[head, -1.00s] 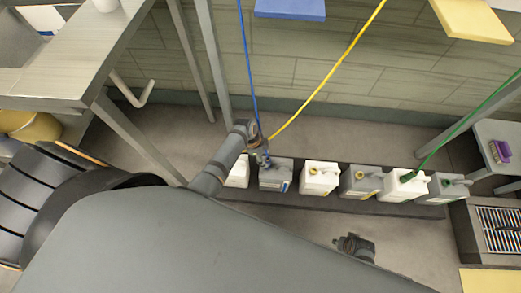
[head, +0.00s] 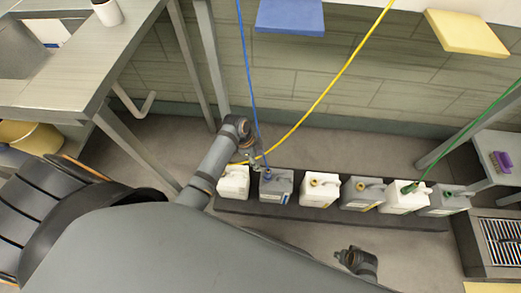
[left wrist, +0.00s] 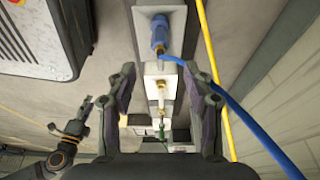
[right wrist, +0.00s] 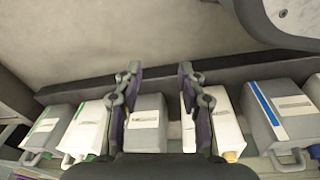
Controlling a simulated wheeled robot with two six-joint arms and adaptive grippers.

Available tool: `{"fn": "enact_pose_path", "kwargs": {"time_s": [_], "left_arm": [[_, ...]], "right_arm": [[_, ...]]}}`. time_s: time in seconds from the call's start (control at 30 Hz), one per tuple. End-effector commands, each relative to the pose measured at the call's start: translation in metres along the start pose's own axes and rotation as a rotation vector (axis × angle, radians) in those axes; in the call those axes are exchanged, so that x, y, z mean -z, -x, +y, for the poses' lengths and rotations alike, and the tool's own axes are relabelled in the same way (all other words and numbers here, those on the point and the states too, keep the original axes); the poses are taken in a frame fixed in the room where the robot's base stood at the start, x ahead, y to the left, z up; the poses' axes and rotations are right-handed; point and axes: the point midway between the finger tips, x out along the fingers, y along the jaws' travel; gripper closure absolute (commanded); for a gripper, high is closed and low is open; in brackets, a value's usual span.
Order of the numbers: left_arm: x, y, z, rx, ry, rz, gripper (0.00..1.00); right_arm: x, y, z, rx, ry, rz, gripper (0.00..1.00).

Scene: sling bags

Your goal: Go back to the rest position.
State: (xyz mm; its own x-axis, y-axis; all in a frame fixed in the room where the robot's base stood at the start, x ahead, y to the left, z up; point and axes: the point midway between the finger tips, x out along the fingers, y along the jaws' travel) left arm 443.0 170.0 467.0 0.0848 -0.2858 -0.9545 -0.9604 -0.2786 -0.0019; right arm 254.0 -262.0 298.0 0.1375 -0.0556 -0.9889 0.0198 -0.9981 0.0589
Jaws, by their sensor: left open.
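My left gripper (head: 252,160) is open and empty, above and behind the left end of the jug row. In the left wrist view its fingers (left wrist: 160,95) stand wide apart on either side of the row. The blue hose (head: 247,80) runs down to the blue fitting on a grey jug (head: 276,187); this fitting (left wrist: 159,32) also shows in the left wrist view, clear of the fingers. My right gripper (right wrist: 158,85) is open, with nothing between its fingers. A grey jug (right wrist: 147,125) shows below it, in the row.
A yellow hose (head: 335,80) passes close to my left gripper; its lower end is partly hidden. A green hose (head: 470,130) reaches a white jug (head: 405,197) at the right. A steel table (head: 80,80) stands at the left, and a grated unit (head: 495,240) at the right.

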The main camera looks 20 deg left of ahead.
Motion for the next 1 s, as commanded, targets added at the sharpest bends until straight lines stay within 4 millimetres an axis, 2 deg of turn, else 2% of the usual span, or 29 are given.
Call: {"fn": "enact_pose_path", "kwargs": {"time_s": [0.27,0.37,0.5,0.6,0.8,0.83,0.9,1.0], "left_arm": [[-0.001,-0.001,0.001,0.0,0.005,-0.001,0.48],[-0.02,-0.019,0.014,0.01,0.135,-0.035,0.48],[-0.078,-0.064,0.054,0.083,0.516,-0.122,0.48],[-0.117,-0.088,0.086,0.157,0.77,-0.165,0.48],[-0.179,-0.117,0.15,0.295,1.158,-0.193,0.48],[-0.187,-0.12,0.16,0.315,1.208,-0.193,0.48],[-0.186,-0.1,0.166,0.328,1.233,-0.187,0.48],[-0.19,-0.09,0.18,0.324,1.233,-0.196,0.48]], "right_arm": [[0.0,-0.001,0.0,-0.001,0.0,0.001,0.6],[0.0,-0.001,0.0,0.0,0.0,0.001,0.6],[0.0,-0.001,0.0,-0.001,0.0,0.001,0.6],[0.0,-0.001,0.0,-0.001,0.0,0.001,0.6],[0.0,-0.001,0.0,0.0,0.0,0.001,0.6],[0.0,-0.001,0.0,0.0,0.0,0.001,0.6],[-0.008,0.019,0.003,-0.003,0.0,-0.008,0.6],[-0.022,0.029,0.006,-0.006,-0.001,-0.013,0.6]]}}
